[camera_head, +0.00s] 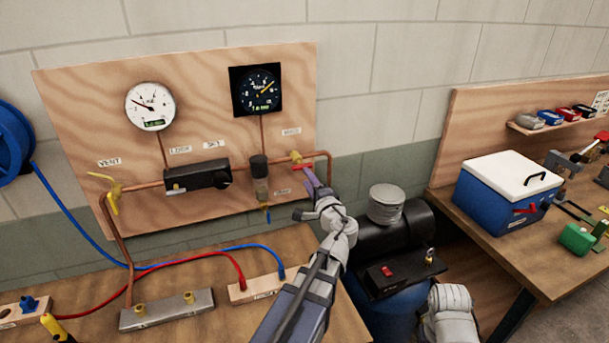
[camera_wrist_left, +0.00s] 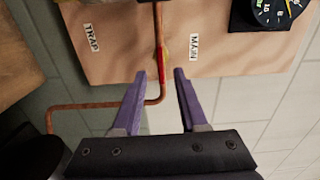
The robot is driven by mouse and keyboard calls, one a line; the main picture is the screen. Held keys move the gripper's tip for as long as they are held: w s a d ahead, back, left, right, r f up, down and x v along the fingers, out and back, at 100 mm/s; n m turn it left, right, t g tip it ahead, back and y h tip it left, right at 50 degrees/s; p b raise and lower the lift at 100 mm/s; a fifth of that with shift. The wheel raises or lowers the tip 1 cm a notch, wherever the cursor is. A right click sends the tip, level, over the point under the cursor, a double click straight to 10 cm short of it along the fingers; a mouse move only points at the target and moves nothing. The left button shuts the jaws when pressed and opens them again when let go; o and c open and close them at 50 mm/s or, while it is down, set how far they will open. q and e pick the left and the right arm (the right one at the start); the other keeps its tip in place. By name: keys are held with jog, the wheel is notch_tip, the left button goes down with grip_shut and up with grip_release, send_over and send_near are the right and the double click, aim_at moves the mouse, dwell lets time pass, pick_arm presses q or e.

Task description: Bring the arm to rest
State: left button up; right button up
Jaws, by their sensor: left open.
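My left arm reaches up from the bottom middle of the head view. Its purple-fingered gripper (camera_head: 306,188) is at the right end of the plywood pipe board (camera_head: 225,80). The left wrist view shows the two fingers open (camera_wrist_left: 160,75), with a red valve lever (camera_wrist_left: 160,62) on the copper pipe in line with the gap between them. I cannot tell whether a finger touches it. That lever (camera_head: 300,161) is by the MAIN label. A grey arm link of mine shows at the bottom right, but no right gripper.
A bench (camera_head: 230,322) with a metal manifold (camera_head: 167,310) and red and blue hoses lies below the board. A compressor (camera_head: 390,235) stands close right of my arm. Farther right, a workbench (camera_head: 510,252) holds a blue cooler box (camera_head: 500,203). The wall above is clear.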

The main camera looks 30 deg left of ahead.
pick_arm(q)
jog(key=shift+s+d, duration=0.15)
jog(key=shift+d, duration=0.05)
dwell(0.4)
jog(key=s+d+f+n+g+h, duration=0.2)
jog(key=s+d+f+g+h, duration=0.15)
jog(key=d+f, duration=0.4)
jog(key=s+d+f+n+g+h, duration=0.3)
jog(key=s+d+f, duration=0.2)
jog(key=d+f, duration=0.25)
jog(key=s+d+f+g+h, duration=0.2)
jog(key=s+d+f+h, duration=0.1)
jog(key=s+d, duration=0.3)
jog(key=s+d+f+g+h, duration=0.3)
jog(key=s+d, duration=0.4)
jog(key=d, duration=0.3)
jog(key=shift+s+f+m, duration=0.2)
jog(key=shift+f+m, duration=0.2)
